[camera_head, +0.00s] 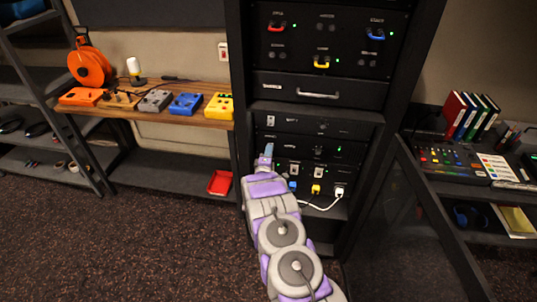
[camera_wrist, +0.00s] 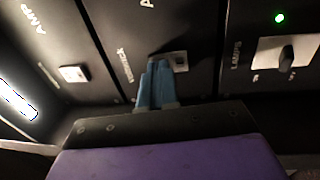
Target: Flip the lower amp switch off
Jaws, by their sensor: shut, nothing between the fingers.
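My gripper (camera_head: 265,152) is at the left part of the black rack's lower panels, with its blue fingers shut and empty. In the wrist view the closed fingers (camera_wrist: 157,72) reach up to the panel. Just right of their tips is a pale switch plate (camera_wrist: 181,61), partly covered by the fingers. I cannot tell whether they touch it, or which way its lever points. Another light switch plate (camera_wrist: 73,74) is further left, on a panel lettered AMP. In the head view, a switch plate (camera_head: 270,120) shows above my gripper.
A dark knob (camera_wrist: 287,54) on a pale plate, under a green light (camera_wrist: 280,18), is at the right. Blue, yellow and white plugs (camera_head: 339,191) with a white cable are low in the rack. An open rack door (camera_head: 425,225) stands at the right.

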